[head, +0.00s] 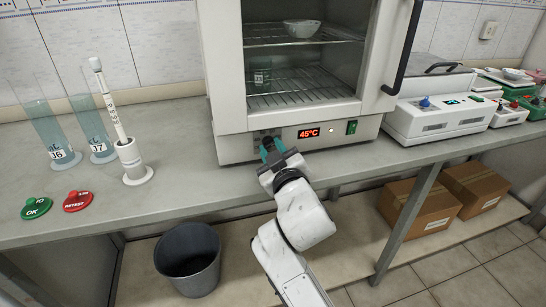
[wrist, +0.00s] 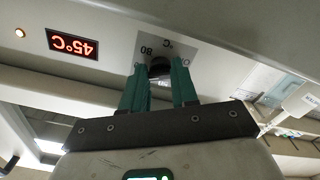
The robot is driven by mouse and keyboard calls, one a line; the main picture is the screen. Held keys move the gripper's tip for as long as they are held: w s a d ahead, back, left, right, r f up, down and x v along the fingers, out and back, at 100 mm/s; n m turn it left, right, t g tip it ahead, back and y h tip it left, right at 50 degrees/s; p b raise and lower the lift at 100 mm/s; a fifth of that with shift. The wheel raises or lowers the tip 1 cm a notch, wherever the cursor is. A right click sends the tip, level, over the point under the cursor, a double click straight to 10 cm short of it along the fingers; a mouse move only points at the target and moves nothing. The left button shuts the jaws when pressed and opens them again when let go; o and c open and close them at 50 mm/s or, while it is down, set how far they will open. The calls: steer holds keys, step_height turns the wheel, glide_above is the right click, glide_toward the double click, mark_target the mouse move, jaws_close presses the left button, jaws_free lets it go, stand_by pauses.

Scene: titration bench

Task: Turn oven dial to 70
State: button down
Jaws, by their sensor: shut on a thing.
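The white oven (head: 232,147) stands on the bench with its red display (head: 309,133) reading 45°C. The display also shows upside down in the wrist view (wrist: 73,44). My gripper (head: 270,146) is at the oven's lower front panel, left of the display. In the wrist view its two green fingers (wrist: 160,78) are on either side of the dark oven dial (wrist: 160,67) and shut on it. A scale with "80" and "°C" is printed beside the dial. In the head view the gripper hides the dial.
The oven door (head: 404,45) is open to the right, and a bowl (head: 302,28) sits on the upper rack. Glass cylinders (head: 50,130), a stand with a white rod (head: 131,160), and green (head: 36,208) and red discs (head: 77,201) are at left. A bin (head: 188,260) is below.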

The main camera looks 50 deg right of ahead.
steer(key=shift+f+m+b, duration=0.2)
steer(key=shift+m+b, duration=0.4)
steer(key=shift+m, duration=0.6)
steer(key=c, duration=0.9)
jaws_free()
steer(key=shift+r, duration=0.1)
steer(key=shift+o, duration=0.2)
steer(key=v, duration=1.1)
steer(key=shift+b, duration=0.4)
steer(key=shift+w, duration=0.15)
